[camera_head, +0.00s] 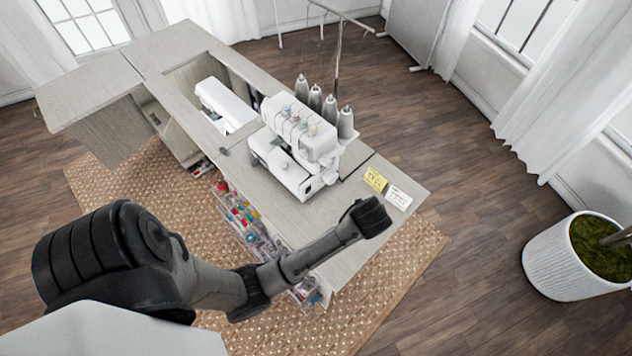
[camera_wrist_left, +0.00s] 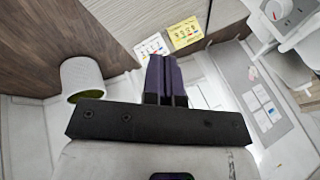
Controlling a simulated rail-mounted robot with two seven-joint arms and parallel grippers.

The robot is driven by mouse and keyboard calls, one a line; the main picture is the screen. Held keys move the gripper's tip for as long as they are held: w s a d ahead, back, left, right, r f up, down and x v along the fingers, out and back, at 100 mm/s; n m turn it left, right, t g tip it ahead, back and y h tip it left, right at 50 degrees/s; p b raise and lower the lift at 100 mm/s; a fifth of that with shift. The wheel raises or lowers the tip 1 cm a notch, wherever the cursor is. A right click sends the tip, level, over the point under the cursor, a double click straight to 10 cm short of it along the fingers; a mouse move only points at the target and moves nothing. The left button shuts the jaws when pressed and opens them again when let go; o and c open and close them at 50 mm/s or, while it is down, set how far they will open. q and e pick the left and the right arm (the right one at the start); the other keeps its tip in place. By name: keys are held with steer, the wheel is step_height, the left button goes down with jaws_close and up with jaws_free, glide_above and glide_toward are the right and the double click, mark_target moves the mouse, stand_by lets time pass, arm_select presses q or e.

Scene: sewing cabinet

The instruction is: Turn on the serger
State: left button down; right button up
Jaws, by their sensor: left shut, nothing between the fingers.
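The white serger (camera_head: 300,150), with several grey thread cones behind it, stands on the cabinet top in the head view. In the left wrist view part of it shows at the upper right corner, with a small red mark on a dark patch (camera_wrist_left: 281,10) that may be its switch. My left gripper (camera_wrist_left: 163,62) is shut and empty, its two dark fingers side by side. In the head view the end of my left arm (camera_head: 370,216) is over the cabinet's near right end, apart from the serger and to its lower right. My right gripper is out of view.
A yellow card (camera_head: 375,179) and a white card (camera_head: 398,198) are on the cabinet's right end. A white sewing machine (camera_head: 225,106) sits in the recess behind the serger. Clear drawers of supplies (camera_head: 245,217) are below the front edge. A potted plant (camera_head: 570,262) stands right.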

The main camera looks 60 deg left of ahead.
arm_select(q)
steer(key=s+a+f+m+g+y+p, duration=0.1)
steer(key=a+f+m+g+y, duration=0.4)
steer(key=m, duration=0.7)
steer(key=shift+s+a+g+p, duration=0.4)
steer(key=shift+s+a+g, duration=0.3)
steer(key=shift+s+a, duration=0.1)
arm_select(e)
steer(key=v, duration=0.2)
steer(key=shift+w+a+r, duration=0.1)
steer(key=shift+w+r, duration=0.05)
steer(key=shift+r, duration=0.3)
arm_select(q)
steer(key=shift+f, duration=0.15)
steer(key=b, duration=0.1)
glide_toward(310, 191)
step_height(310, 191, down, 4)
steer(key=shift+s, duration=0.15)
steer(key=a, duration=0.3)
steer(key=shift+s, duration=0.4)
steer(key=shift+s+a, duration=0.2)
steer(key=shift+a, duration=0.45)
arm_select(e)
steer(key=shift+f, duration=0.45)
